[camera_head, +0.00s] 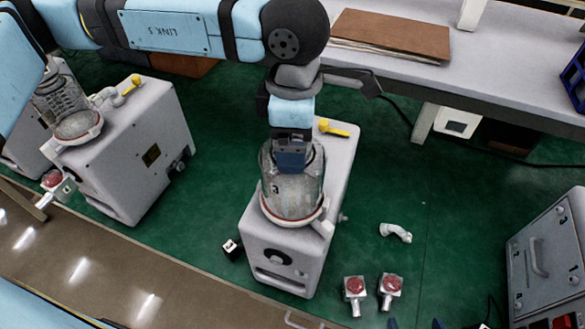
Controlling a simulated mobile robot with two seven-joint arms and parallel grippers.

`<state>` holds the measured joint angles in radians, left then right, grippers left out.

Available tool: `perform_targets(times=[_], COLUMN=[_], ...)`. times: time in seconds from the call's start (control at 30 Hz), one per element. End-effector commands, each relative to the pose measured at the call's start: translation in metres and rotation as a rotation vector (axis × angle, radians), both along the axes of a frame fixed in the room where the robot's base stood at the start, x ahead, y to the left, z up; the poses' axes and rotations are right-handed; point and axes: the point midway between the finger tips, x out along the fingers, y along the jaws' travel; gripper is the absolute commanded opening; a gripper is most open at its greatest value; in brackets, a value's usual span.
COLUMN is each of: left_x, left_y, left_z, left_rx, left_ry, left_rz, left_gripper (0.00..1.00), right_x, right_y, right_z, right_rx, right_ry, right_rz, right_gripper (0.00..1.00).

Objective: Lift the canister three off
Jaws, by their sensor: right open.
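A clear glass canister (292,195) with a grey lower part stands upright on a grey pump housing (331,178) in the middle. A pale collar with a red edge rings its base. My right gripper (291,172) points straight down at the canister's top and is open. Its dark blue body overlaps the upper glass and hides part of the rim. I cannot tell whether the fingers are inside or just in front of the glass. My left gripper is not in view.
A second pump (148,150) with a canister (72,112) stands at the left. Two red-topped fittings (354,287) (391,285) and a white elbow (396,232) lie on the green floor. A grey bench (480,65) runs along the back. A grey case (548,258) stands at the right.

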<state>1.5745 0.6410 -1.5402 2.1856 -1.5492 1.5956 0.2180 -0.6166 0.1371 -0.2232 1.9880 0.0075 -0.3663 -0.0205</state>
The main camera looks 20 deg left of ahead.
Motion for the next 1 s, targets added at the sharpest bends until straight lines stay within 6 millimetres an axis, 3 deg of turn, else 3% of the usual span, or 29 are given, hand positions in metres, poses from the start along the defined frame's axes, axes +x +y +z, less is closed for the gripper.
perform_targets(times=[0.2,0.27,0.53,0.83,1.0], left_x=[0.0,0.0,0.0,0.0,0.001], left_y=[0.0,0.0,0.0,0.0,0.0], left_z=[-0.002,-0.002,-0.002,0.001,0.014], left_rx=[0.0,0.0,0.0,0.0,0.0], left_ry=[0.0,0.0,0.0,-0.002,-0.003], left_rz=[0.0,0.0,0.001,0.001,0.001], left_gripper=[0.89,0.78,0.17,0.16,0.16], right_x=[-0.001,-0.001,-0.002,-0.002,-0.002], right_y=[0.001,0.001,0.002,0.002,0.002], right_z=[-0.001,-0.001,-0.001,-0.001,-0.005], right_rx=[0.001,0.001,0.004,0.004,0.005], right_ry=[0.002,0.003,0.005,0.005,0.004], right_rz=[-0.001,0.0,0.0,0.0,0.001], right_gripper=[1.0,1.0,1.0,1.0,1.0])
